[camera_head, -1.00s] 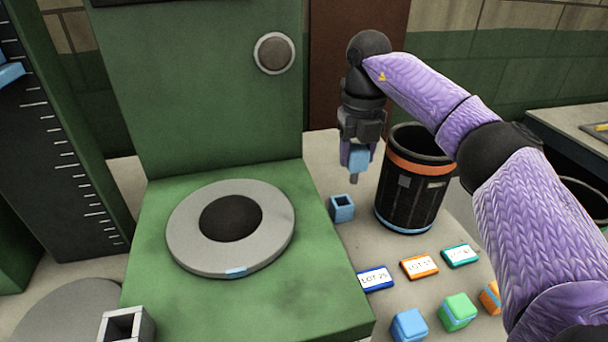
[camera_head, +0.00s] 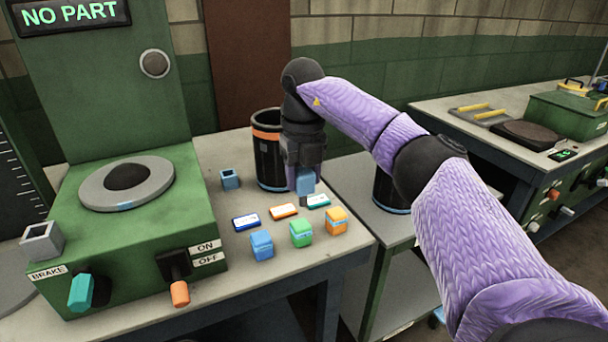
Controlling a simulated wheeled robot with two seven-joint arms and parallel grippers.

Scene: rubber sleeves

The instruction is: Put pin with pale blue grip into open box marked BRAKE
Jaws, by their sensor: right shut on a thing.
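My right gripper (camera_head: 305,172) points down and is shut on the pin with the pale blue grip (camera_head: 306,184). The grip shows below the jaws, and the pin's shaft is hard to make out against the things behind. The gripper is in front of the dark bin, above the lot tags. The open box marked BRAKE (camera_head: 42,242) is a small grey square box at the front left corner of the green machine, with the BRAKE label below it. It is far to the left of the gripper. My left gripper is not in view.
A small open blue box (camera_head: 230,179) stands left of the dark bin (camera_head: 268,165) with an orange band. Several lot tags and coloured blocks (camera_head: 301,233) lie in front. The green machine (camera_head: 125,230) carries a grey ring (camera_head: 100,197), a teal knob (camera_head: 81,292) and an orange-tipped switch (camera_head: 180,293).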

